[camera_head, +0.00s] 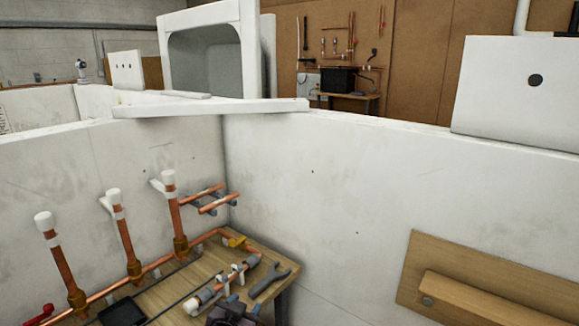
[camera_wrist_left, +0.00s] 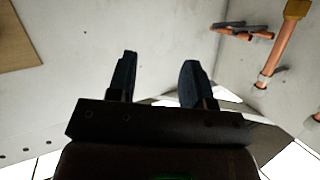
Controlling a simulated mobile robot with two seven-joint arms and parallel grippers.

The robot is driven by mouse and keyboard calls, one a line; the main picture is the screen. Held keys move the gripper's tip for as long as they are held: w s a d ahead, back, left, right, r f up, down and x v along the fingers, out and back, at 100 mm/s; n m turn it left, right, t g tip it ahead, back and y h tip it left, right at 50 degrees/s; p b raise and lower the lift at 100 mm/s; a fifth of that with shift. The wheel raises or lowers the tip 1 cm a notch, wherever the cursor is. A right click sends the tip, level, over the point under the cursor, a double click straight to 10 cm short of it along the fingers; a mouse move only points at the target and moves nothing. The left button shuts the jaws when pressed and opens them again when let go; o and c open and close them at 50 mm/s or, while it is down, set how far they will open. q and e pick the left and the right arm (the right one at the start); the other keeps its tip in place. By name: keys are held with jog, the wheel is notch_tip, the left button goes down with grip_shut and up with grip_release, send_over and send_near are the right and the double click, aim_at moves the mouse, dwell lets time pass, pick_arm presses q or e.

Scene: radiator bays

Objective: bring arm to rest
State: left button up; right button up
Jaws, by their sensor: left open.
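My left gripper (camera_wrist_left: 160,72) shows in the left wrist view with its two dark fingers apart and nothing between them. Beyond the fingers are a pale wall and floor; the gripper touches nothing that I can see. In the head view I cannot clearly make out the left gripper. A dark object (camera_head: 230,314) is cut off at the bottom edge there, and I cannot tell what it is. My right gripper is not in view.
Copper pipes (camera_head: 123,246) with white caps stand along the left wall. A wooden bench (camera_head: 160,298) holds a wrench (camera_head: 269,281) and pipe fittings. A wooden board (camera_head: 470,290) is on the right wall. White partition walls (camera_head: 330,190) meet in a corner.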

pick_arm(q)
jog(key=s+a+f+n+y, duration=0.1)
jog(key=s+a+f, duration=0.4)
jog(key=s, duration=0.3)
jog(key=s+a+f+n+g+y, duration=0.1)
jog(key=s+a+f, duration=0.4)
jog(key=s, duration=0.4)
jog(key=s+a+f+n+g+y, duration=0.1)
jog(key=s+a+f+n, duration=0.1)
jog(key=s+a+f, duration=0.4)
jog(key=s+a, duration=0.1)
jog(key=s, duration=0.2)
jog(key=shift+a, duration=0.25)
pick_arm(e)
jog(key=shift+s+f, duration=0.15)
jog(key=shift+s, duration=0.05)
